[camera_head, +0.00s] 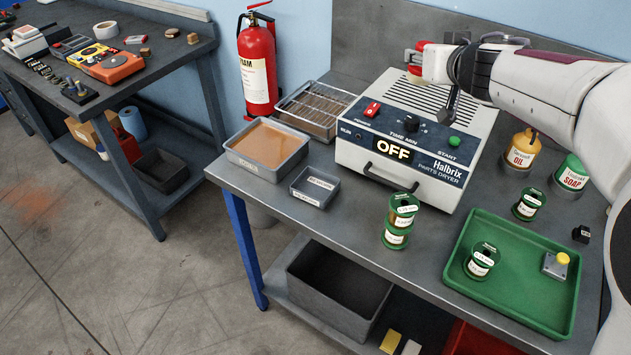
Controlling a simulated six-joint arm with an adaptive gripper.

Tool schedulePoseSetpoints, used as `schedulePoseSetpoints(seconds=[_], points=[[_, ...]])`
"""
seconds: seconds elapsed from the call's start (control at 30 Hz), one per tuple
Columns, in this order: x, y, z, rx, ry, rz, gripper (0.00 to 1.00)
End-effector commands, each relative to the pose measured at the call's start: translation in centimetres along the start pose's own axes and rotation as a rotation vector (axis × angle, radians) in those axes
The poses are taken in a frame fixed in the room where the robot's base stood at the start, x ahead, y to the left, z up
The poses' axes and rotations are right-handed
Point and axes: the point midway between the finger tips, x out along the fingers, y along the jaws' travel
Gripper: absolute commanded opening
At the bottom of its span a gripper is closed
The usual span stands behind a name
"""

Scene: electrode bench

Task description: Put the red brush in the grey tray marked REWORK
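No red brush can be made out for certain. A small red part (421,46) shows beside my wrist, too covered to identify. My arm reaches in from the right, over the parts dryer. My gripper (452,105) is mostly hidden at my wrist; a dark finger-like part hangs above the dryer top, and its opening is not visible.
The parts dryer (405,165) reads OFF and fills the bench middle. A wire-topped tray (315,108) stands left of it. A green tray (513,300), oil bottle (522,149) and soap bottle (571,174) are at right.

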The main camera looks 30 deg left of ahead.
Motion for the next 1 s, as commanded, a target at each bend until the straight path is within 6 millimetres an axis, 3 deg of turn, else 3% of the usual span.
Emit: schedulePoseSetpoints(seconds=[0.1,0.3,1.0], points=[[0.1,-2.1,0.3,-0.005,0.000,-0.012,0.06],[0.1,-4.5,0.9,-0.009,0.000,-0.025,0.06],[-0.2,-10.2,2.3,-0.025,0.002,-0.063,0.06]])
